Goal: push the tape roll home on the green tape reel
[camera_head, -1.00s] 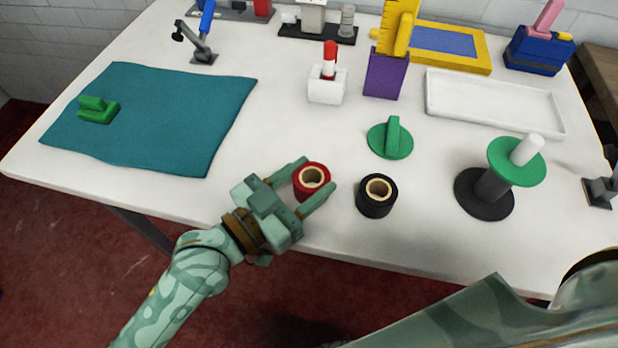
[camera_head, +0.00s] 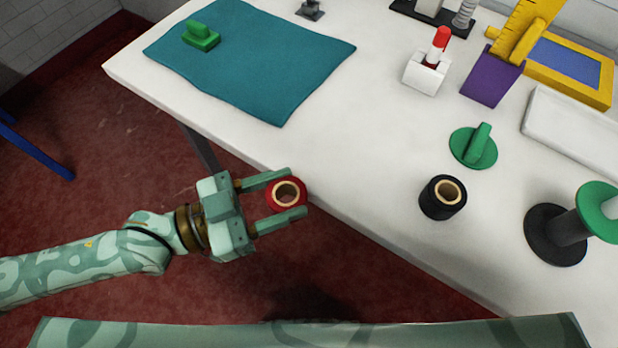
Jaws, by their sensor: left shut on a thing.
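My left gripper (camera_head: 280,199) is shut on a red tape roll (camera_head: 284,207) with a tan core. One finger lies on each side of the roll, which is at the table's front edge in the picture. A black tape roll (camera_head: 430,206) stands on the table to the right. At the right edge, a stand has a black round base (camera_head: 541,243), a dark post and a green disc (camera_head: 594,205) on top; the picture cuts it off. A flat green disc with an upright grip (camera_head: 468,151) lies behind the black roll. My right gripper is not in view.
A teal cloth (camera_head: 265,67) with a green block (camera_head: 200,39) lies at the back left. A white holder (camera_head: 425,76) with a red-topped tool, a purple block (camera_head: 490,82) and a white tray (camera_head: 575,130) stand farther back. The table between cloth and black roll is clear.

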